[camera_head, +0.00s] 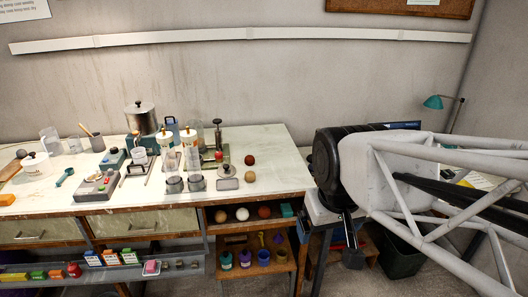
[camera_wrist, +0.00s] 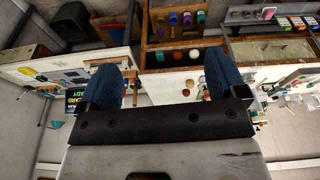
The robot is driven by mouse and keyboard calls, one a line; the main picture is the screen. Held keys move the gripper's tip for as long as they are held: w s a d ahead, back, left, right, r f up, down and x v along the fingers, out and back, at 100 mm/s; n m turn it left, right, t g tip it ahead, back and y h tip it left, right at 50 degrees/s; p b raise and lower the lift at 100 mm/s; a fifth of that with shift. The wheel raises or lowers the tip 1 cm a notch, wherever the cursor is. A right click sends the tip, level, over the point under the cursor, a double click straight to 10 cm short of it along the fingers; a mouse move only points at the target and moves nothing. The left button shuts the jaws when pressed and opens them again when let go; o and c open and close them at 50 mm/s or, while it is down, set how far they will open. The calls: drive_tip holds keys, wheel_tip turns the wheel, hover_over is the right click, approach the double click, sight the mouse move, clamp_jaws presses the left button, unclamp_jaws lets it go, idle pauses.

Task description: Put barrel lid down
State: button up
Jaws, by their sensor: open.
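A grey metal barrel (camera_head: 140,119) stands upright at the back of the bench, with a dark-knobbed lid (camera_head: 139,106) on its top. A smaller round metal piece with a knob (camera_head: 227,171) lies on the bench near its right end; I cannot tell whether it is a lid. My gripper (camera_head: 352,254) hangs low to the right of the bench, apart from the barrel. In the wrist view my gripper (camera_wrist: 161,82) has its two blue pads wide apart with nothing between them. The barrel cannot be made out in the wrist view.
The white bench top (camera_head: 272,150) is crowded at its middle with glass cylinders (camera_head: 166,155) and instruments. Two balls (camera_head: 249,160) lie near its right end. Shelves (camera_head: 240,243) with coloured cups are below. A dark bin (camera_head: 402,258) stands on the floor at right.

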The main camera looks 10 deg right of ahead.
drive_tip(key=shift+s+d+f+m, duration=0.1)
drive_tip(key=shift+s+f+m, duration=0.2)
drive_tip(key=shift+s, duration=0.45)
drive_tip(key=shift+s+d+f+m, duration=0.1)
drive_tip(key=shift+s+f+m, duration=0.1)
drive_tip(key=shift+s+f, duration=0.4)
